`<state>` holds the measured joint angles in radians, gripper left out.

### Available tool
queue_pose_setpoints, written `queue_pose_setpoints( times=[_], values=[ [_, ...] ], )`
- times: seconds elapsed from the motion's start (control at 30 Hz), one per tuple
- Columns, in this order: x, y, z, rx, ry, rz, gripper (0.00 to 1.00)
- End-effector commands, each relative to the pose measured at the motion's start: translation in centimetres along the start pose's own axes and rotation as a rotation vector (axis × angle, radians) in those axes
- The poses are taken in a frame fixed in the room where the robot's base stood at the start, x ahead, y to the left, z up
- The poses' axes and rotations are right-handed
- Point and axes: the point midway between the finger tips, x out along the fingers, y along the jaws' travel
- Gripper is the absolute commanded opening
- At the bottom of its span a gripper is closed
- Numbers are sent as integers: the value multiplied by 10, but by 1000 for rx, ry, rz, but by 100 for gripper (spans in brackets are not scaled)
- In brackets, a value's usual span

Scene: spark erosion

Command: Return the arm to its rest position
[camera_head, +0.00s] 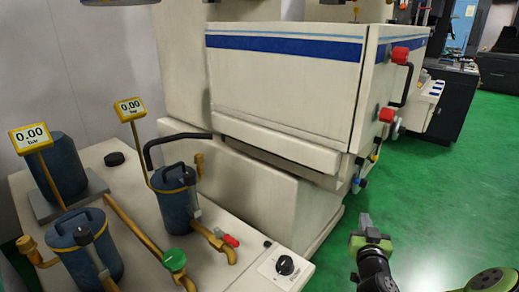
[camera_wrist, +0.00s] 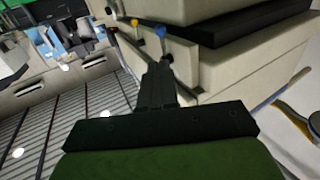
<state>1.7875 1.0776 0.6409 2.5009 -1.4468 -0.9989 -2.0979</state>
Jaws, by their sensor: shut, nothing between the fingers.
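My gripper (camera_head: 366,220) is at the lower right of the head view, above the green floor and in front of the large cream machine (camera_head: 290,85). Its fingers point up and away from me. In the wrist view the black fingers (camera_wrist: 158,80) are together, with nothing between them. The machine's side, with a blue knob (camera_wrist: 160,31) and a yellow knob (camera_wrist: 134,22), shows behind the fingertips there. My green and dark arm links show at the bottom right of the head view.
A pale bench (camera_head: 135,240) at left carries blue canisters (camera_head: 175,200), yellow gauges (camera_head: 130,109), a green-knobbed valve (camera_head: 174,259) and a black dial (camera_head: 285,265). Red knobs (camera_head: 400,55) and a black handle (camera_head: 407,85) stick out from the machine's right side. Green floor (camera_head: 450,180) at right is clear.

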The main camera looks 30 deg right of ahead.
Motion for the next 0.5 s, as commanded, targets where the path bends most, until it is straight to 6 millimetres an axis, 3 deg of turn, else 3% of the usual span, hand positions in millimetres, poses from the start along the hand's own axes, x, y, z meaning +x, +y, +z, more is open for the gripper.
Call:
queue_pose_setpoints(
  times=[0.17,0.23,0.27,0.37,0.5],
  values=[
    [1,-5,-2,-6,3,-15,0],
    [3,-26,-8,-27,15,-76,0],
    [3,-41,-12,-40,23,-123,0],
    [-2,-112,-26,-102,40,-341,0],
    [-37,-216,-30,-201,-2,-692,0]
  ],
)
